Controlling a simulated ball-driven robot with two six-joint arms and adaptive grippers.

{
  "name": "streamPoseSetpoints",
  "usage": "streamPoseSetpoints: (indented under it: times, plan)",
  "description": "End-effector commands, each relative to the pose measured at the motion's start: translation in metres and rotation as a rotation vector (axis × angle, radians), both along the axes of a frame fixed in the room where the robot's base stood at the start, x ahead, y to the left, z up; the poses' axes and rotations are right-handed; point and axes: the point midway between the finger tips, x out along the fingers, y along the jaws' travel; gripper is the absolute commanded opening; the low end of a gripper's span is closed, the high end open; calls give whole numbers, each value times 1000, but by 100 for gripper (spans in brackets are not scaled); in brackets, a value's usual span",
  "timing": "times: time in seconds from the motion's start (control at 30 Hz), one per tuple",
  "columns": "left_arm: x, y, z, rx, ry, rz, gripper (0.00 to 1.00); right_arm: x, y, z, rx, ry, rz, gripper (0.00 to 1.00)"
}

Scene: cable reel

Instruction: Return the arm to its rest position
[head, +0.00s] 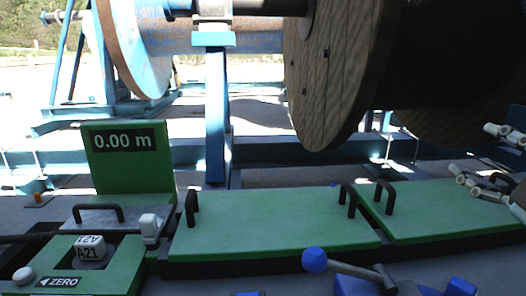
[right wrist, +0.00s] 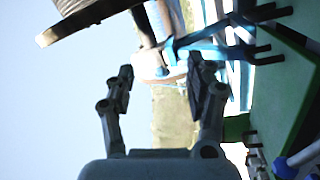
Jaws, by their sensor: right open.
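My right gripper (head: 478,151) is at the right edge of the head view, above the right green panel (head: 440,212). Its fingers are spread apart with nothing between them. In the right wrist view the two fingers of this gripper (right wrist: 160,70) are also wide apart and empty, with bright background between them. Only a little of my right arm shows, cut off by the right edge of the head view. My left gripper and left arm are not in view.
A green counter (head: 130,165) reads 0.00 m, with a block marked A21 (head: 90,249) in front. A large wooden reel (head: 330,75) stands behind.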

Motion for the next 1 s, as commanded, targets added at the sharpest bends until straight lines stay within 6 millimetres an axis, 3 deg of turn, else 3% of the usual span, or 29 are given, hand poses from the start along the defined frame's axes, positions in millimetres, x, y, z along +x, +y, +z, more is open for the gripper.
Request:
streamPoseSetpoints:
  times: [0.03, 0.13, 0.2, 0.3, 0.5, 0.63, 0.87, 1.0]
  plan:
    - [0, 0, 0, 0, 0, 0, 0, -12, -17, -28, 166, 103, -118, 54]
    - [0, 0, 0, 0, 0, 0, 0, -47, -34, -95, 459, 343, -335, 54]
    - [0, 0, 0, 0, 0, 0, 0, -76, -32, -134, 606, 498, -445, 54]
    - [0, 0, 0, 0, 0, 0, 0, -114, -18, -174, 754, 684, -552, 54]
    - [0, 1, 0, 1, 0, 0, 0, -182, 22, -219, 942, 998, -683, 54]
    - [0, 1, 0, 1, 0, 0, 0, -224, 51, -233, 1029, 1186, -738, 54]
    - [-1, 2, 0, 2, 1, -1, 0, -212, 43, -317, 1022, 1215, -771, 54]
    - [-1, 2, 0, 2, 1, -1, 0, -214, 37, -377, 1020, 1233, -791, 54]
